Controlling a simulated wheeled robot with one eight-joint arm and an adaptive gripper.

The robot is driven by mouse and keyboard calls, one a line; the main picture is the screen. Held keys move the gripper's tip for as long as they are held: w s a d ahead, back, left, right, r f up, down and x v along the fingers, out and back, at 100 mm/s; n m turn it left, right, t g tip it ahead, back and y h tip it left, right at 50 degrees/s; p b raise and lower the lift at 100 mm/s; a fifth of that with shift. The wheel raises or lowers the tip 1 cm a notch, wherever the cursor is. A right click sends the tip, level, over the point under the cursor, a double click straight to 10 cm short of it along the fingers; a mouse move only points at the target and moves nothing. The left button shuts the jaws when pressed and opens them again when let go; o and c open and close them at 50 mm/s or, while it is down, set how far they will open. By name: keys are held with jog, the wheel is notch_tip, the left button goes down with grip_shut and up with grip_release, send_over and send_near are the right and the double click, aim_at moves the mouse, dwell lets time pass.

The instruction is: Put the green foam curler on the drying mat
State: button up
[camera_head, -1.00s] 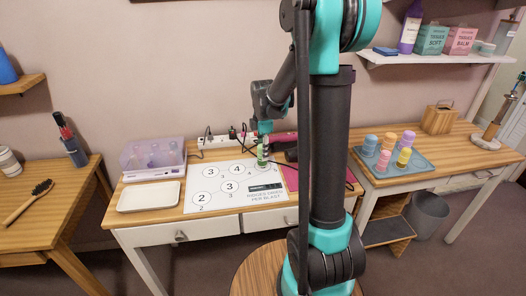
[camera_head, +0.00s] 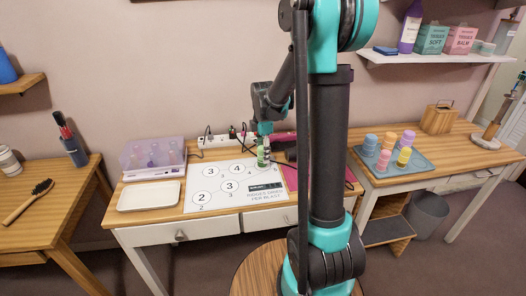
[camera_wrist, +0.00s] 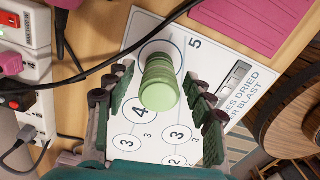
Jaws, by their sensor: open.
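The green foam curler (camera_wrist: 160,82) stands upright on the white numbered sheet (camera_wrist: 146,28), near the circle by the 5. In the head view the curler (camera_head: 261,157) shows small below my gripper (camera_head: 264,133). In the wrist view my gripper (camera_wrist: 158,88) is open, with one dark green finger on each side of the curler. I see gaps between the fingers and the curler, and cannot tell its exact height between them. A blue-grey mat or tray (camera_head: 422,168) on the right table bears several blue, pink, purple and yellow curlers.
A power strip (camera_head: 222,141) with cables lies behind the sheet; one black cable (camera_wrist: 165,25) passes close to the curler. A pink mat (camera_head: 291,180) lies right of the sheet. A clear lilac box (camera_head: 152,156) and an empty white tray (camera_head: 149,196) stand left.

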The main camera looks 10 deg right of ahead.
notch_tip(320, 180, up, 12)
jog(key=shift+s, duration=0.1)
jog(key=s+d+f+m+t, duration=0.1)
jog(key=s+f+m, duration=0.3)
jog(key=s+m, duration=0.2)
jog(key=s+d+f+m+t, duration=0.1)
jog(key=s+f+m, duration=0.4)
jog(key=s+m, duration=0.2)
jog(key=s+d+f+m+t, duration=0.2)
jog(key=s+f+m, duration=0.3)
jog(key=s, duration=0.4)
jog(key=shift+m, duration=0.9)
jog(key=shift+d, duration=0.1)
